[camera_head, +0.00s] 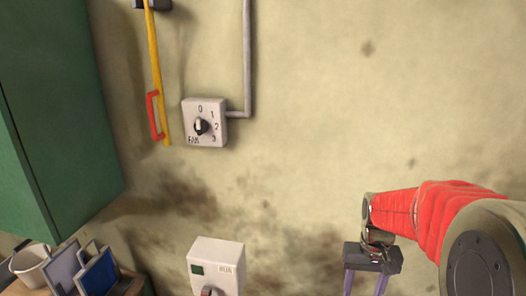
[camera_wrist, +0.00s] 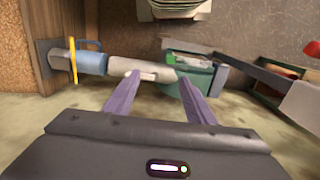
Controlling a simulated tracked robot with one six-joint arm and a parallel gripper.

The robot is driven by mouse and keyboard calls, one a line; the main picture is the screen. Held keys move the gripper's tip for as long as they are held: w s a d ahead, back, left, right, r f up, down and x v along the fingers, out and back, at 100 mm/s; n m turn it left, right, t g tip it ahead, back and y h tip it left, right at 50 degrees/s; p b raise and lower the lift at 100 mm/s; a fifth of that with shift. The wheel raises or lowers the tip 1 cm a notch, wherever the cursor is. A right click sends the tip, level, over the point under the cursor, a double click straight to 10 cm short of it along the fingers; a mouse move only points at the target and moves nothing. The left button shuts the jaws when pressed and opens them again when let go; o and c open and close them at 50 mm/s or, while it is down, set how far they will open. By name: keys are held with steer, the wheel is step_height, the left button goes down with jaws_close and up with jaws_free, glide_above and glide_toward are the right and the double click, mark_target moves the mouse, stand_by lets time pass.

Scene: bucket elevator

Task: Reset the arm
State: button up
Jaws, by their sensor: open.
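My red-sleeved arm (camera_head: 430,210) comes in from the right side of the head view. My gripper (camera_head: 366,286) hangs below its wrist, with the purple fingers pointing down and cut off by the bottom edge. In the wrist view my gripper (camera_wrist: 161,78) is open, its two purple fingers spread apart. Nothing shows between the fingertips at close range, and the gripper appears empty.
A fan dial (camera_head: 203,123) and a yellow lever with a red handle (camera_head: 154,115) are on the wall. A green cabinet (camera_head: 55,110) stands left. A white switch box (camera_head: 216,262) sits low. A pipe with a blue section (camera_wrist: 92,62) lies beyond my fingers.

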steer(key=s+a+r+n+t, duration=0.1)
steer(key=s+a+r+t, duration=0.2)
steer(key=s+r, duration=0.3)
steer(key=s+a+r+n+t, duration=0.1)
steer(key=s+a+r+t, duration=0.2)
steer(key=s+a+r, duration=0.3)
steer(key=s, duration=0.3)
steer(key=shift+s+a+r, duration=0.2)
steer(key=shift+a+r, duration=0.05)
steer(key=shift+r, duration=0.15)
steer(key=shift+c, duration=0.5)
